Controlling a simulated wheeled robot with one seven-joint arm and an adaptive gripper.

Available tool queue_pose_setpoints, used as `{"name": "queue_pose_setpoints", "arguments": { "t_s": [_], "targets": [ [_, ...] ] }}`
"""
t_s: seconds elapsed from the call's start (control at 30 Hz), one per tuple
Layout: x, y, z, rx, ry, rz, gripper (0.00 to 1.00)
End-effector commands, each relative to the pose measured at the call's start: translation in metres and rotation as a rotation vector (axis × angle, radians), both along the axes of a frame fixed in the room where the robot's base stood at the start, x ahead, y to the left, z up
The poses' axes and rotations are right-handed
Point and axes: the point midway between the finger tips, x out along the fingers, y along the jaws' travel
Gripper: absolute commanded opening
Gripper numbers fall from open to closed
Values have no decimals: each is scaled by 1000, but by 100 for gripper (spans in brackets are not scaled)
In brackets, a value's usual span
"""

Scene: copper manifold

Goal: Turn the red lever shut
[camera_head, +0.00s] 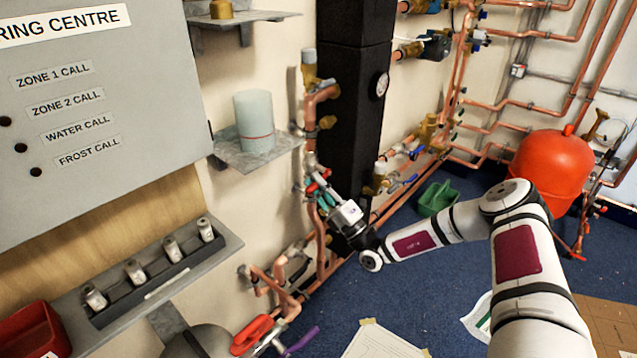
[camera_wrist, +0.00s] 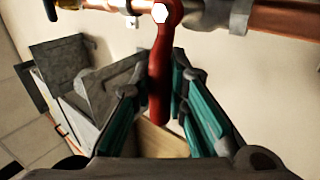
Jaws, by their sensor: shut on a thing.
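The red lever (camera_wrist: 158,85) fills the middle of the wrist view. It is fixed by a pale hex nut on a valve in a copper pipe (camera_wrist: 285,20), and it points across the pipe, roughly at right angles to it. My gripper (camera_wrist: 161,92) has its green-padded fingers on either side of the lever and is shut on it. In the head view my gripper (camera_head: 328,201) reaches the copper pipework beside the black column, where parts of the red lever (camera_head: 313,187) show. The fingers hide much of it there.
A larger red handle (camera_head: 251,334) and a purple lever (camera_head: 301,342) sit lower on the pipes. A grey shelf (camera_head: 250,158) with a pale cylinder (camera_head: 254,120) juts out at left. The black column (camera_head: 352,110) stands close behind. A red tank (camera_head: 550,165) stands at right.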

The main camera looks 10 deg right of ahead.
Motion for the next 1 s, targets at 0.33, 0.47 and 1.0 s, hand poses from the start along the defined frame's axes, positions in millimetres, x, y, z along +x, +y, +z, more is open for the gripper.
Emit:
{"name": "queue_pose_setpoints", "arguments": {
  "t_s": [0.33,0.47,1.0],
  "targets": [
    [-1,-1,4,75,54,0,0],
    [0,-1,5,82,57,0,0],
    [0,-1,6,80,55,0,36]
  ]
}}
